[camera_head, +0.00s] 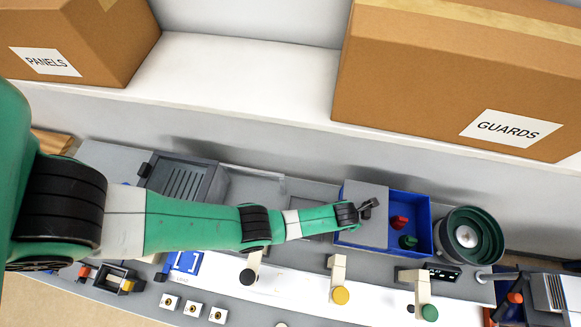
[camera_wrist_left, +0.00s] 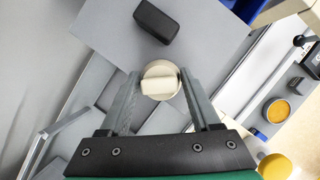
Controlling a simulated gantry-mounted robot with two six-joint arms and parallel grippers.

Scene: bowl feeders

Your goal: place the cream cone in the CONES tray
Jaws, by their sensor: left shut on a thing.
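My left gripper (camera_head: 368,208) reaches in from the left over a grey plate at the blue bin. In the left wrist view my left gripper (camera_wrist_left: 160,88) is shut on a cream piece (camera_wrist_left: 160,80), round with a blocky top, which I take to be the cream cone. The fingers stand on either side of it. In the head view the piece cannot be made out. The blue bin (camera_head: 421,212) holds a red piece (camera_head: 398,222) and a green piece (camera_head: 408,241). No CONES label is readable. My right gripper is not in view.
The grey plate (camera_head: 366,198) covers the bin's left part; a black block (camera_wrist_left: 155,20) sits on it. A dark green bowl feeder (camera_head: 458,222) stands right of the bin. A grey tray (camera_head: 205,180) is at left. Boxes marked PANELS (camera_head: 90,35) and GUARDS (camera_head: 400,70) stand behind.

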